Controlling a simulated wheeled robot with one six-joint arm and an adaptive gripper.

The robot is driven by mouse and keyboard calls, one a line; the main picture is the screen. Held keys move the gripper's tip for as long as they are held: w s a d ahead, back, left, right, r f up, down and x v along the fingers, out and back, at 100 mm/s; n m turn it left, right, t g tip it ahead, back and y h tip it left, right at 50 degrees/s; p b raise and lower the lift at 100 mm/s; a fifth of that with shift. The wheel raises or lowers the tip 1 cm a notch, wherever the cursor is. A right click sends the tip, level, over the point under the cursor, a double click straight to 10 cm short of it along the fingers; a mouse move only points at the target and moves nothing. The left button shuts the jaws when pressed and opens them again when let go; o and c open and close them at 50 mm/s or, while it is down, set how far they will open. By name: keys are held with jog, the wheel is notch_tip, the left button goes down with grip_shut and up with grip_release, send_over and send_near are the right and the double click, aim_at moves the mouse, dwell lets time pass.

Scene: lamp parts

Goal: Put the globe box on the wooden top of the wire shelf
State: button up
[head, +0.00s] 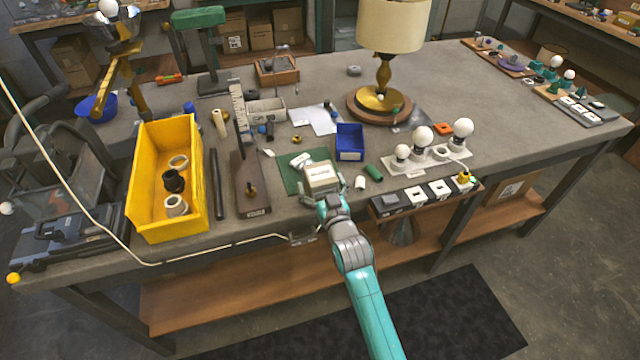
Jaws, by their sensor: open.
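A small pale cardboard box (320,175), which looks like the globe box, sits at the green mat (290,178) near the front edge of the grey workbench. My gripper (325,189) is open at the near side of this box, its fingers close to the box's front corners. I cannot tell whether the fingers touch it. I cannot make out a wire shelf with a wooden top for certain; a wood-topped unit (615,28) stands at the upper right, partly cut off.
A yellow bin (145,190) with several fittings stands left on the workbench (480,95). A small blue bin (349,140) and a lamp with a cream shade (392,25) stand beyond the box. White bulbs (423,137) on a stand are to the right. The bench's right middle is clear.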

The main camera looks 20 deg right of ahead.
jog(key=s, duration=1.2)
jog(key=s+f+g, duration=0.1)
jog(key=s+f, duration=0.2)
jog(key=s, duration=1.2)
jog(key=s+f+g, duration=0.1)
jog(key=s+f, duration=0.1)
jog(key=s, duration=1.4)
jog(key=s+r+g, duration=0.1)
jog(key=s+r, duration=0.4)
jog(key=s, duration=0.5)
jog(key=shift+s, duration=0.3)
